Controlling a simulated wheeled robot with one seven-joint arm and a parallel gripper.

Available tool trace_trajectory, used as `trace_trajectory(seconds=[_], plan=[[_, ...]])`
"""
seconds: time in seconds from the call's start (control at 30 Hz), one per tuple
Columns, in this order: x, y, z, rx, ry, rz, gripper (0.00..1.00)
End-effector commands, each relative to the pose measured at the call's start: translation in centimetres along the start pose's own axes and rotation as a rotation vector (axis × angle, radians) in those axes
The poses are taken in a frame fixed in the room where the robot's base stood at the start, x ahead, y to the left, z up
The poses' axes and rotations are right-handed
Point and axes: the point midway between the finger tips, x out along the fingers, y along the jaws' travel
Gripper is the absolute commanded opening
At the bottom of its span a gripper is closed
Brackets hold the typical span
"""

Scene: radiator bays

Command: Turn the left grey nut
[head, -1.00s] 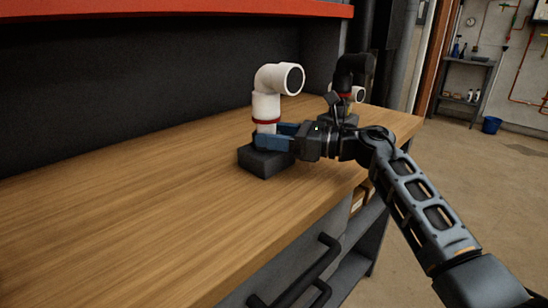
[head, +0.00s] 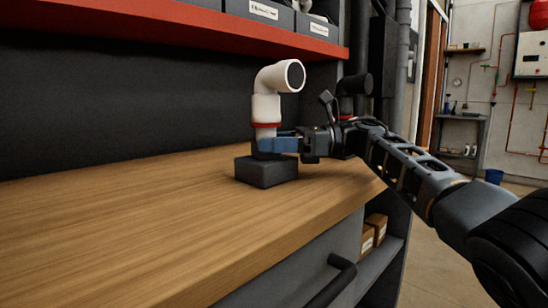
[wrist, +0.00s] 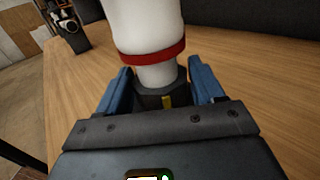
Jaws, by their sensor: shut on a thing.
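A white elbow pipe (head: 267,108) with a red band stands upright on a dark block (head: 266,172) on the wooden bench. In the wrist view, the dark grey nut (wrist: 150,98) sits around the foot of the white pipe (wrist: 148,28), with a yellow mark on its near side. My gripper (head: 272,145) reaches in from the right just above the block. Its blue fingers (wrist: 162,84) stand on either side of the nut and are shut on it. In the head view the near finger hides most of the nut.
A black elbow pipe (head: 354,86) stands behind my arm to the right, its lower part hidden. A red-edged shelf (head: 180,22) with grey bins hangs above the bench (head: 130,225). The bench is clear on the left. A drawer handle (head: 333,280) juts from its front.

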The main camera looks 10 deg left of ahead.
Motion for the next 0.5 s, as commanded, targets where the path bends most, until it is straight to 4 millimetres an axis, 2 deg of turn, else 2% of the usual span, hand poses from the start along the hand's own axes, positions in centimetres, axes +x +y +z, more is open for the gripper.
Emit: trace_trajectory(seconds=[0.5], plan=[[-0.18,-0.34,-0.74,0.005,0.004,0.027,0.33]])
